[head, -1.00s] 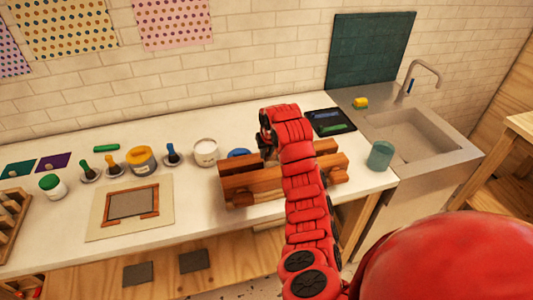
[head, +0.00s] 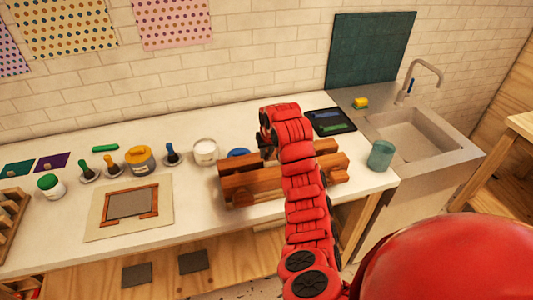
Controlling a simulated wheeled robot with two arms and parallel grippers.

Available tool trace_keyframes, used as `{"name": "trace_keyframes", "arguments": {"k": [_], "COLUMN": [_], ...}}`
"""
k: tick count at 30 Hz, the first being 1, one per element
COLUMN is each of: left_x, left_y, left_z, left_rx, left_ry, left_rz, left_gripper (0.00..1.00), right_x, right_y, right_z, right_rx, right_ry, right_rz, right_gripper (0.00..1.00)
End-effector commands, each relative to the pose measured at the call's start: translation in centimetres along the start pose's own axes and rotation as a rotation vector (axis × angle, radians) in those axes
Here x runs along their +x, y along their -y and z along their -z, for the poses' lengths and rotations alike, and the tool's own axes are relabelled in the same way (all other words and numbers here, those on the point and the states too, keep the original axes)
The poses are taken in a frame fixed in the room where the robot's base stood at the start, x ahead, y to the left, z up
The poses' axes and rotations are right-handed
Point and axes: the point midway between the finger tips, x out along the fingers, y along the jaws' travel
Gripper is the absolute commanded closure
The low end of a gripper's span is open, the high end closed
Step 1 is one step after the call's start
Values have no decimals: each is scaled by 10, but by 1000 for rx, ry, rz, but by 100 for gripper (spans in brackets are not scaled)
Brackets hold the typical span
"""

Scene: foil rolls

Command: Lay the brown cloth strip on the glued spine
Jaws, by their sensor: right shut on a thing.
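My right arm reaches in from the lower right, and its gripper (head: 266,150) is just above and behind the wooden press (head: 238,185). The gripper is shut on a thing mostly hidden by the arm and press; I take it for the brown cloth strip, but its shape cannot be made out. The press is two brown wooden bars standing on the white bench. The glued spine between the bars is hidden from this side by the front bar and my arm. My left gripper is not in view.
A black tray (head: 348,129) with blue and green strips lies behind right of the press. A teal cup (head: 380,155) stands near the sink (head: 415,130). A white jar (head: 204,152), a yellow-rimmed pot (head: 142,160) and brushes stand left. A framed board (head: 130,205) lies in front of them.

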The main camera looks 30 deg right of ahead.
Motion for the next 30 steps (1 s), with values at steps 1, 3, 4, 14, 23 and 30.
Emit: {"name": "trace_keyframes", "arguments": {"k": [1,3,4,14,23,30], "left_x": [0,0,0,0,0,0], "left_y": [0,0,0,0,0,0], "left_z": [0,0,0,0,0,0], "left_rx": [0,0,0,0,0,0], "left_ry": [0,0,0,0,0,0], "left_rz": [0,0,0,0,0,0], "left_gripper": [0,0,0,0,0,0], "right_x": [0,0,0,0,0,0], "right_y": [0,0,0,0,0,0], "right_z": [0,0,0,0,0,0], "right_rx": [0,0,0,0,0,0], "right_ry": [0,-1,-1,-1,-1,-1], "right_rz": [0,0,0,0,0,0], "right_gripper": [100,100,100,53,38,27]}}
